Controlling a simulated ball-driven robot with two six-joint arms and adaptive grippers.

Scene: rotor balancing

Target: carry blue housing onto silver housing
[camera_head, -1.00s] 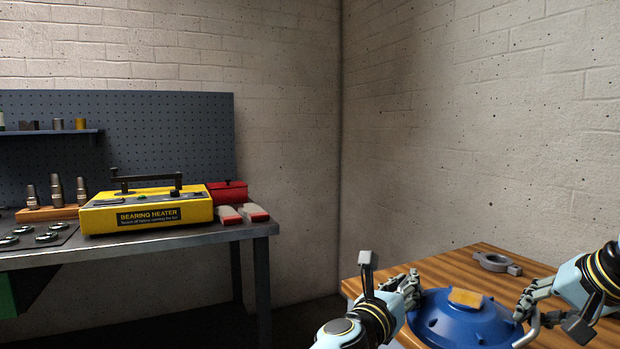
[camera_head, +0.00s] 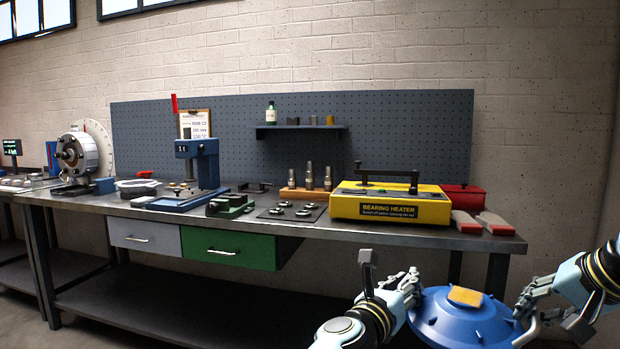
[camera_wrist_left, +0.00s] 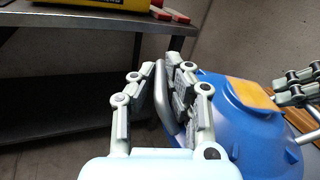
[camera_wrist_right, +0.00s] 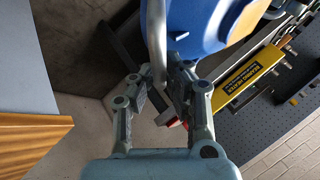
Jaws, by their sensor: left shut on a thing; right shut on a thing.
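The blue housing (camera_head: 462,318), a round domed part with an orange-yellow patch on top, is held between my two grippers. My left gripper (camera_head: 412,288) is shut on its left handle; the grey handle (camera_wrist_left: 166,100) shows between the fingers in the left wrist view. My right gripper (camera_head: 527,308) is shut on the opposite handle (camera_wrist_right: 157,45), seen in the right wrist view. The housing is in front of the bench, roughly level. A low, pale silvery round part (camera_head: 137,186) lies on the bench at left; I cannot tell if it is the silver housing.
The long steel bench (camera_head: 330,225) holds a yellow bearing heater (camera_head: 390,205), a blue press (camera_head: 198,165), a wooden block with several sleeves (camera_head: 305,192), and a silver round machine (camera_head: 78,155) at far left. A wooden tabletop (camera_wrist_right: 30,140) shows in the right wrist view.

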